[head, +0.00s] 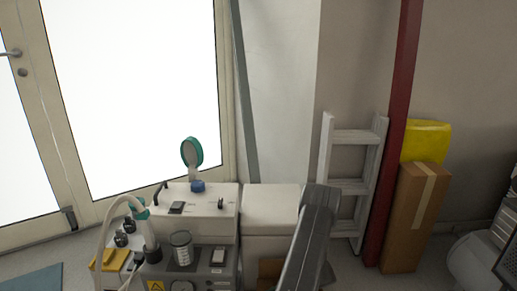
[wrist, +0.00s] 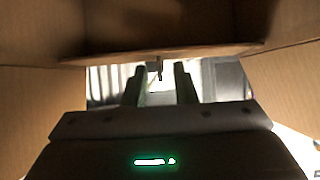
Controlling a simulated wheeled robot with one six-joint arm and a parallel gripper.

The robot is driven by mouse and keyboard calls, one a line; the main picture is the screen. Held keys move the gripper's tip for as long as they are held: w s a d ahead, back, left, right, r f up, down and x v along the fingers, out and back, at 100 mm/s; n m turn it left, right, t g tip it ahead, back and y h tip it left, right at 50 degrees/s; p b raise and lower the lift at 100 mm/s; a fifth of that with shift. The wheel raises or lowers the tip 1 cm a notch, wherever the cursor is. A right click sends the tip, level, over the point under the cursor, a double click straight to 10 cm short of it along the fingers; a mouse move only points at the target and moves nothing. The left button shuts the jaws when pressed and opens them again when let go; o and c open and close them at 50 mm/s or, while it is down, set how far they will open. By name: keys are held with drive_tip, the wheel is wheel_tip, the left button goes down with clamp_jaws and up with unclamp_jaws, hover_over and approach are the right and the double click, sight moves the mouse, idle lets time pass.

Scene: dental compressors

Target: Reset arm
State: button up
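My gripper (wrist: 159,82) shows in the wrist view, with its two dark fingers apart and nothing held between them. Brown cardboard-like panels (wrist: 285,95) surround it above and at both sides. A small dark upright thing shows beyond the fingertips; I cannot tell what it is or how far off. In the head view, a grey link of my arm rises at the lower middle, in front of the white cabinet. My gripper is hidden or out of the frame there.
A white and grey compressor unit (head: 215,227) with a jar (head: 181,248) and a hose stands left of my arm. A white ladder (head: 352,187), a red post (head: 394,130) and a tall cardboard box (head: 414,217) with a yellow thing (head: 426,140) on top stand at the right.

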wheel_tip(320, 180, up, 10)
drive_tip(key=p, duration=0.4)
wheel_tip(320, 180, down, 11)
drive_tip(key=b, duration=0.4)
drive_tip(key=shift+r+b, duration=0.15)
drive_tip(key=shift+b, duration=0.15)
drive_tip(key=shift+a+r, duration=0.1)
drive_tip(key=shift+r, duration=0.4)
drive_tip(key=h, duration=0.2)
drive_tip(key=a+r+h, duration=0.1)
drive_tip(key=shift+a+r+h+p, duration=0.15)
drive_tip(key=shift+r+h+p, duration=0.15)
drive_tip(key=shift+h+p, duration=0.1)
drive_tip(key=shift+a+r+h+p, duration=0.45)
drive_tip(key=shift+r+h+p, duration=0.05)
drive_tip(key=shift+h+p, duration=0.5)
drive_tip(key=h+p, duration=0.1)
drive_tip(key=p, duration=0.2)
drive_tip(key=a+h+p, duration=0.1)
drive_tip(key=p, duration=0.1)
drive_tip(key=h+p, duration=0.1)
drive_tip(key=p, duration=0.2)
drive_tip(key=shift+a+r+h+p, duration=0.3)
drive_tip(key=shift+a+r+h, duration=0.1)
drive_tip(key=shift+a+h+p, duration=0.3)
drive_tip(key=shift+h+p, duration=0.3)
drive_tip(key=shift+p, duration=0.6)
drive_tip(key=shift+s+a+f+h+p, duration=0.2)
drive_tip(key=shift+h+p, duration=0.3)
drive_tip(key=shift+p, duration=0.35)
